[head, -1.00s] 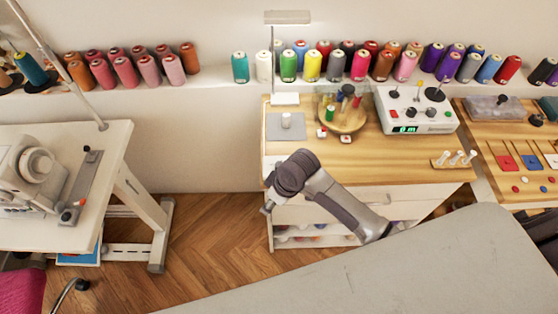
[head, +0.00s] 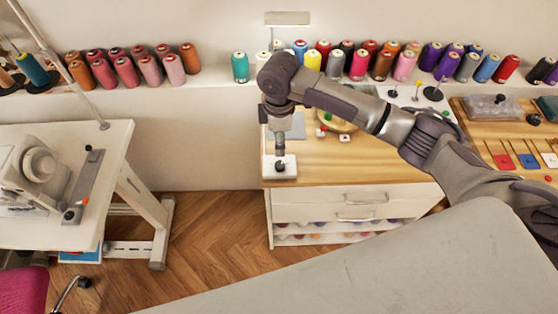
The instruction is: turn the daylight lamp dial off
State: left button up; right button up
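The lamp, taken to be the daylight lamp, shows its flat head (head: 288,18) against the wall above the thread shelf. Its lower pole and base are hidden behind my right arm. A small white block (head: 287,174) with a dark round knob (head: 279,167) shows at the front left corner of the wooden tabletop. I cannot tell whether this knob is the lamp dial. My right gripper (head: 279,152) points down just above the knob. Touching or apart cannot be told, and its fingers are too small to read. My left gripper is not in view.
The wooden worktop (head: 350,168) is clear at its front. A grey pad (head: 297,127) and a round stand (head: 340,123) are partly hidden behind my arm. Thread cones (head: 358,66) line the shelf. A sewing machine (head: 38,160) stands left; a pale table (head: 400,260) fills the foreground.

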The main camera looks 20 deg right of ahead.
aim_at(279, 164)
notch_tip(279, 164, down, 11)
jog(key=shift+f+p, duration=0.1)
jog(key=shift+p, duration=0.55)
grip_shut()
